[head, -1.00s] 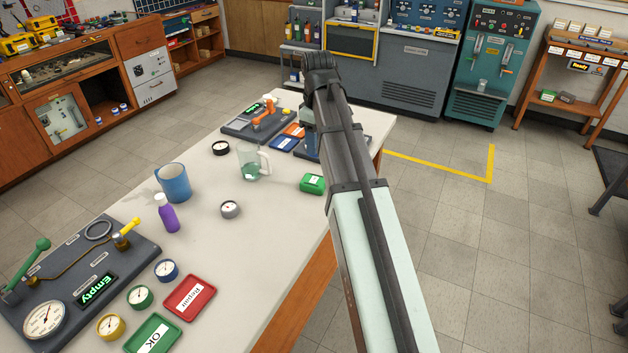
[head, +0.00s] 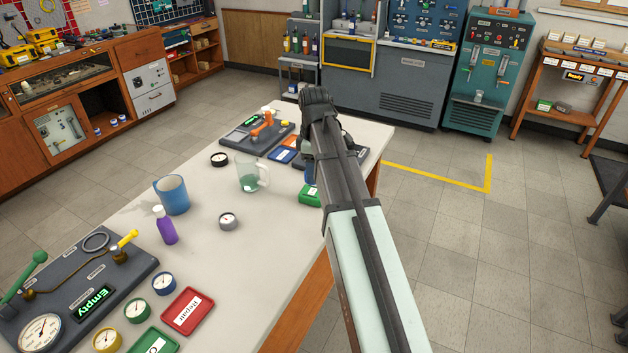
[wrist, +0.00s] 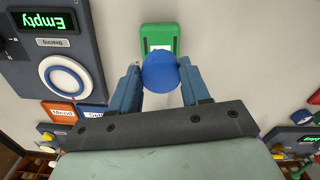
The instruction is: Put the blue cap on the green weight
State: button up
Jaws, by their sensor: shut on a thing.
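My gripper (wrist: 160,70) is shut on the round blue cap (wrist: 160,74), which sits between its two fingertips in the wrist view. The green weight (wrist: 153,33) lies just beyond the cap, and the cap hides its near part; whether they touch is not clear. In the head view the green weight (head: 308,196) stands near the right table edge, partly hidden by my arm. A small blue piece (head: 311,172) shows just above it there, cap or finger I cannot tell.
In the wrist view, a dark panel reading "Empty" (wrist: 90,30) with a white-and-blue ring (wrist: 64,78) lies to the left. The white tabletop (head: 262,255) is clear in front.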

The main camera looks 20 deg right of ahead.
jog(key=shift+f, duration=2)
jog(key=shift+f, duration=0.1)
jog(key=o, duration=1)
notch_tip(320, 180, up, 12)
jog(key=shift+r, duration=0.15)
